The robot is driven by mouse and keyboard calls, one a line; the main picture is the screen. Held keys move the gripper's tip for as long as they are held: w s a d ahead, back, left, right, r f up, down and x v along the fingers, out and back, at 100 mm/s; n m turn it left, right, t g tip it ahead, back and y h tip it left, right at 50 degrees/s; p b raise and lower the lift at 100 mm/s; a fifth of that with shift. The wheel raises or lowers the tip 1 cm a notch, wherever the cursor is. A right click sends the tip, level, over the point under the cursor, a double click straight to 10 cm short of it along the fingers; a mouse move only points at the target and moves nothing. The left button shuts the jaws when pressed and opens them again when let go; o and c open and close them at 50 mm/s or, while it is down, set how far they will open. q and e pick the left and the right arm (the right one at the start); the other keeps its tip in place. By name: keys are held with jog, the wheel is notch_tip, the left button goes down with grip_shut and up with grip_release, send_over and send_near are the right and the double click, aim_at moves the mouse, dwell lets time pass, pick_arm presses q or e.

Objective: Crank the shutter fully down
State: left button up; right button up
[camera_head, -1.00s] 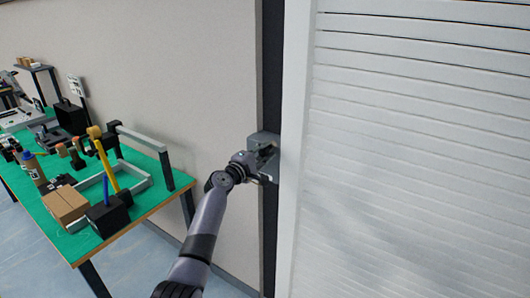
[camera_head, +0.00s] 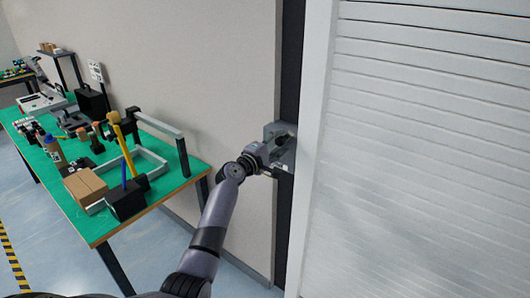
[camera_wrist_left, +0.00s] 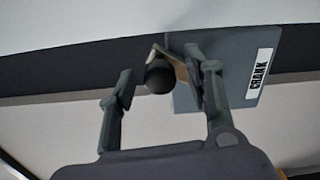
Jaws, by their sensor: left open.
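The white slatted shutter (camera_head: 430,150) fills the right of the head view; its lower edge is not in view. Left of its frame, a grey crank box (camera_head: 286,150) is fixed to a dark upright strip. In the left wrist view the crank box (camera_wrist_left: 228,70) carries a "CRANK" label, and a round black crank knob (camera_wrist_left: 159,77) on a light arm sticks out from it. My left gripper (camera_head: 279,145) is at the box. In the wrist view its fingers (camera_wrist_left: 160,88) are open, with the knob between their tips, apart from the left finger. My right gripper is not in view.
A green-topped workbench (camera_head: 165,190) stands at the left with a cardboard box (camera_head: 85,187), a yellow-handled tool (camera_head: 122,145) and other items. A bare wall (camera_head: 205,70) runs behind it. Floor is clear in front of the bench.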

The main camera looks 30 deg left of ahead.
pick_arm(q)
jog(key=s, duration=1)
jog(key=shift+s+a, duration=0.2)
jog(key=shift+a, duration=0.2)
dwell(0.8)
jog(key=s+m+b, duration=0.6)
jog(key=m+b, duration=0.7)
jog(key=m, duration=0.5)
jog(key=w+m+p, duration=0.1)
jog(key=w, duration=0.4)
jog(key=w+p, duration=0.1)
jog(key=w, duration=0.5)
jog(key=w+m+p, duration=0.1)
jog(key=w, duration=0.4)
jog(key=shift+w+d+m+y, duration=0.25)
jog(key=shift+d+m+y, duration=0.05)
jog(key=shift+d, duration=0.1)
jog(key=shift+c, duration=0.3)
grip_shut()
